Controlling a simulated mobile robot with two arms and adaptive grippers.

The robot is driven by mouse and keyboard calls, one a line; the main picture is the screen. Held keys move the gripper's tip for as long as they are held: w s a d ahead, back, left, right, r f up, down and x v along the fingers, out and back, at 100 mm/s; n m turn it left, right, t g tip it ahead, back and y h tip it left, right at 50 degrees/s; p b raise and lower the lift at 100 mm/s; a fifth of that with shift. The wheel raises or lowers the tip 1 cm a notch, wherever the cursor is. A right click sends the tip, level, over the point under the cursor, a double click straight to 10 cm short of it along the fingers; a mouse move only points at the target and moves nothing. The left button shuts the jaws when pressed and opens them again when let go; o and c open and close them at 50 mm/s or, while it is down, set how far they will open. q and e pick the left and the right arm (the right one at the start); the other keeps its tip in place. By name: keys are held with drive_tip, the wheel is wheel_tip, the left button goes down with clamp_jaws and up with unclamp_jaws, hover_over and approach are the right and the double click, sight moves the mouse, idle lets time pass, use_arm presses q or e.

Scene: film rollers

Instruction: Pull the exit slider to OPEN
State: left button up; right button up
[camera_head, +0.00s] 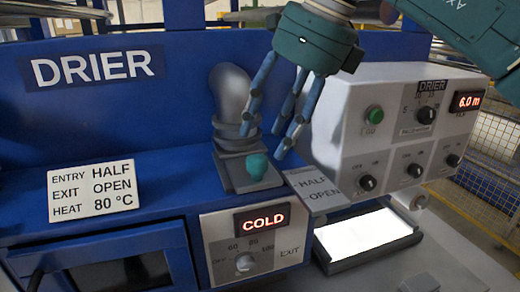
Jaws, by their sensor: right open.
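The exit slider's teal knob (257,166) stands on a dark grey slide plate (228,176) on top of the blue drier. A grey rounded duct (231,90) rises behind it. A tilted label (316,190) reading HALF and OPEN lies just right of the plate. The knob is left of these words; I cannot tell its exact setting. My right gripper (268,138) reaches down from the upper right, its blue fingers spread above and slightly right of the knob. It is open and appears empty, apart from the knob. My left gripper is not in view.
A white sign (92,190) reads ENTRY HALF, EXIT OPEN, HEAT 80 °C. A panel below the knob has a COLD display (262,219) and a dial. A grey control box (405,135) stands close right of my fingers. A lit white panel (366,234) lies below it.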

sight(258, 158)
drive_tip(key=x, duration=0.5)
drive_tip(key=shift+w+f+p, duration=0.25)
drive_tip(key=shift+p, duration=0.1)
drive_tip(key=shift+a+f, duration=0.1)
drive_tip(key=shift+c, duration=1.3)
drive_tip(key=c, duration=0.4)
clamp_jaws()
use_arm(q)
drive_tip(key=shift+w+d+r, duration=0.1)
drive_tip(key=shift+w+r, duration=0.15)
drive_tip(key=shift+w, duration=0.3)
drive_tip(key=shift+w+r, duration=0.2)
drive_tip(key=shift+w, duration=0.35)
